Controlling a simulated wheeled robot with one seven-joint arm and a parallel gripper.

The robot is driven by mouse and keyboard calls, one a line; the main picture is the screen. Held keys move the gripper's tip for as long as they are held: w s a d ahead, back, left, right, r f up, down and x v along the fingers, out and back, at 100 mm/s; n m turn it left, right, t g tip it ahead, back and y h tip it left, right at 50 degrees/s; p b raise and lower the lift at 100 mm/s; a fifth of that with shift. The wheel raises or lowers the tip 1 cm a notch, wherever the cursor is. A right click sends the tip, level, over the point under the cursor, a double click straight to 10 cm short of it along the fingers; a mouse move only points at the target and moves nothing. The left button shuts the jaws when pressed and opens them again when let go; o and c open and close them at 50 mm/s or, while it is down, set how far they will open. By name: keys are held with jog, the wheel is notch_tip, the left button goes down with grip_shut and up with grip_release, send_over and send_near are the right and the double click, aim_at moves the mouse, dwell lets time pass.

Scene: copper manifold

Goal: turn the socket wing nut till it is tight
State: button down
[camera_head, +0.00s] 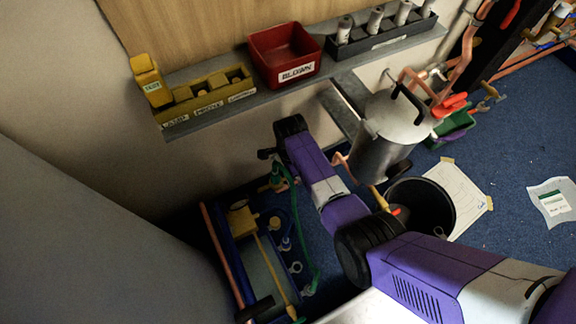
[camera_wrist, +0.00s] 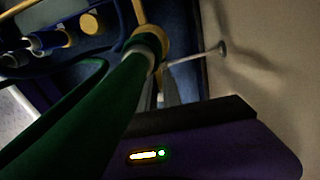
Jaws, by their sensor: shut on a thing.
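A green hose (camera_head: 296,216) rises from the low blue rack at lower left to beside my wrist. In the wrist view the hose (camera_wrist: 95,115) fills the left foreground and ends at a tan, brass-like collar (camera_wrist: 152,37). A thin metal pin with a rounded end (camera_wrist: 222,47) sticks out to the right near that collar; these look like parts of the socket wing nut, but its outline is unclear. My gripper (camera_head: 274,168) is low by the wall at the hose's upper end, shut on what seems to be the wing nut. Its fingertips and the contact are mostly hidden in both views.
The blue rack (camera_head: 243,284) holds a copper pipe and several small fittings. A shelf above carries yellow blocks (camera_head: 208,97), a red bin (camera_head: 284,54) and a dark socket holder (camera_head: 382,36). A steel pot (camera_head: 378,150) and a black bucket (camera_head: 436,203) stand right of my arm.

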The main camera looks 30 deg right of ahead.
jog(key=s+m+p, duration=0.1)
jog(key=m, duration=0.2)
jog(key=s+a+m+p, duration=0.1)
jog(key=m+p, duration=0.1)
jog(key=m, duration=0.2)
jog(key=s+a+m+p, duration=0.1)
jog(key=m+p, duration=0.1)
jog(key=m, duration=0.1)
jog(key=shift+s+r+m, duration=0.1)
jog(key=shift+s+m, duration=0.3)
jog(key=shift+a, duration=0.1)
jog(key=shift+s, duration=0.1)
jog(key=c, duration=1.5)
grip_release()
jog(key=shift+s, duration=0.1)
jog(key=shift+r+p, duration=2.2)
jog(key=shift+r, duration=1.65)
